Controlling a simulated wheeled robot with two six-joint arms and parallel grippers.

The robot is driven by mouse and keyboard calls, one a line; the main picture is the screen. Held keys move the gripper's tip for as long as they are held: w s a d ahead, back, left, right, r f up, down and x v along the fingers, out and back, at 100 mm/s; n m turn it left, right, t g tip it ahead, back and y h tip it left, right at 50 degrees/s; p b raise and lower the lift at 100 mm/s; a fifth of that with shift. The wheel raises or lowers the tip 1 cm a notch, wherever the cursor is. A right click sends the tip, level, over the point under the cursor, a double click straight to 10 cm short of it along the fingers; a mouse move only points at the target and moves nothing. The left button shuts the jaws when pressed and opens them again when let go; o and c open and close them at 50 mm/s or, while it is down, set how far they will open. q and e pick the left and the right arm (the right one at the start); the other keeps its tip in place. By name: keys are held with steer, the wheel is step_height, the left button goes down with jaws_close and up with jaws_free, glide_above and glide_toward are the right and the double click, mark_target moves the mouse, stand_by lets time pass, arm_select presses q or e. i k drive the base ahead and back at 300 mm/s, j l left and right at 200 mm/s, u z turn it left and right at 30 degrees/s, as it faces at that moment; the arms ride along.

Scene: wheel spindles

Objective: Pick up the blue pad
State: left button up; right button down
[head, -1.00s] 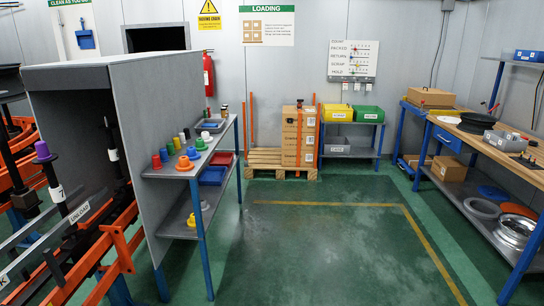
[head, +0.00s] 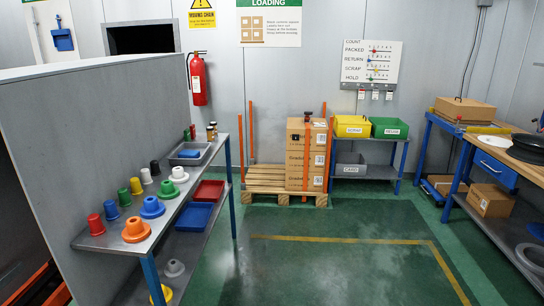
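A small flat blue thing (head: 189,154), which looks like the blue pad, lies in a shallow grey tray (head: 176,161) at the far end of the upper shelf of the steel rack on the left. Its details are too small to make out. Neither of my grippers is in view.
The rack's upper shelf (head: 128,246) also holds coloured cups and flanged cones, including a blue cone (head: 151,207) near an orange cone (head: 136,229). Red (head: 208,190) and blue bins sit lower. A grey partition (head: 75,165) stands left. The green floor (head: 330,268) is clear; a pallet (head: 262,180) stands behind.

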mark_target(185, 154)
steer(key=i+l+u, duration=0.1)
steer(key=i, duration=1.55)
